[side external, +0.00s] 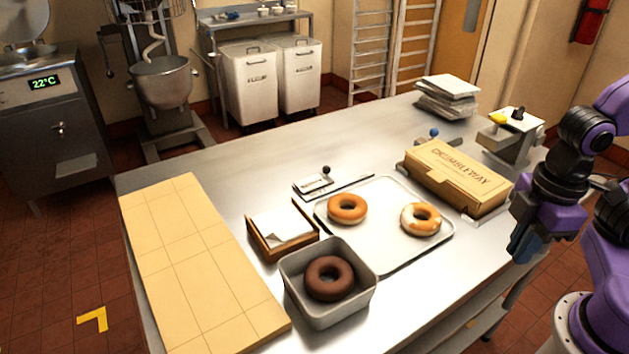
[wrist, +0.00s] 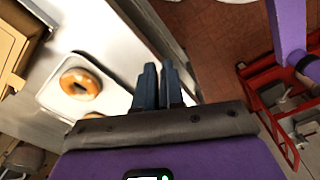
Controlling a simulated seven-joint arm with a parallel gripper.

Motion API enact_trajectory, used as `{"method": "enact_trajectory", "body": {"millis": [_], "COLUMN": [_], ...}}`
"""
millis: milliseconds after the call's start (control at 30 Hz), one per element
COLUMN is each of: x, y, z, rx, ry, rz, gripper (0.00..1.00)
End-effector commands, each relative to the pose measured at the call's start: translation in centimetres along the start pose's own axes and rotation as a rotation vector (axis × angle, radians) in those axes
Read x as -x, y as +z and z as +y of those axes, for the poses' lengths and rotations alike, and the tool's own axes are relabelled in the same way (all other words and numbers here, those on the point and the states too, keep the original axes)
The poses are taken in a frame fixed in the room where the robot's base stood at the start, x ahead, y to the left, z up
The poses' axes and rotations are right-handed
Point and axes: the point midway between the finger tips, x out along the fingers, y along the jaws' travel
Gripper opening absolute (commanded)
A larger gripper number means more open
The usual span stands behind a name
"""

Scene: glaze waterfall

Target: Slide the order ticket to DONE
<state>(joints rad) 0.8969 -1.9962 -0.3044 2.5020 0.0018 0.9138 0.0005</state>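A small white ticket (side external: 314,184) sits at the left end of a short metal rail (side external: 350,184) on the steel table, behind the tray. A black knob (side external: 326,169) stands up beside the ticket. Any lettering, including DONE, is too small to read. My gripper (side external: 522,246) hangs at the right edge of the table, well apart from the ticket, fingers pointing down. In the wrist view my gripper's two dark fingers (wrist: 159,88) are close together with nothing visible between them. The ticket is not visible in the wrist view.
A tray (side external: 385,253) holds a plain donut (side external: 347,209) and a glazed donut (side external: 421,219), also in the wrist view (wrist: 80,84). A cardboard box (side external: 457,178) stands right of the rail. A grey bin (side external: 330,308) with a chocolate donut and a wooden napkin box (side external: 270,250) stand left.

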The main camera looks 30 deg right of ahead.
Motion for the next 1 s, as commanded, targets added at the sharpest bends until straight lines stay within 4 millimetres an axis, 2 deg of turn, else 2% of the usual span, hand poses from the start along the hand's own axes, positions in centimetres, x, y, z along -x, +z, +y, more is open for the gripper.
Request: {"method": "enact_trajectory", "body": {"millis": [33, 100, 167, 267, 367, 500, 567, 700, 800, 900, 1000], "x": [0.1, 0.3, 0.7, 1.7, 2.9, 4.2, 4.7, 5.5, 6.0, 6.2, 6.4], "y": [-0.1, -0.9, -2.1, -5.3, -9.3, -14.0, -15.7, -18.5, -19.4, -19.6, -19.4], "z": [0.1, 0.3, 0.9, 2.7, 5.7, 11.2, 14.0, 21.2, 26.3, 30.6, 33.5], "rx": [-0.002, -0.011, -0.026, -0.060, -0.103, -0.159, -0.180, -0.231, -0.262, -0.285, -0.299], "ry": [-0.001, -0.004, -0.009, -0.020, -0.029, -0.032, -0.028, -0.009, 0.012, 0.035, 0.052], "rz": [0.001, 0.007, 0.017, 0.046, 0.087, 0.150, 0.177, 0.244, 0.287, 0.320, 0.344], "gripper": [0.26, 0.48, 0.48, 0.48, 0.48, 0.48, 0.48, 0.48, 0.48, 0.48, 0.48]}}
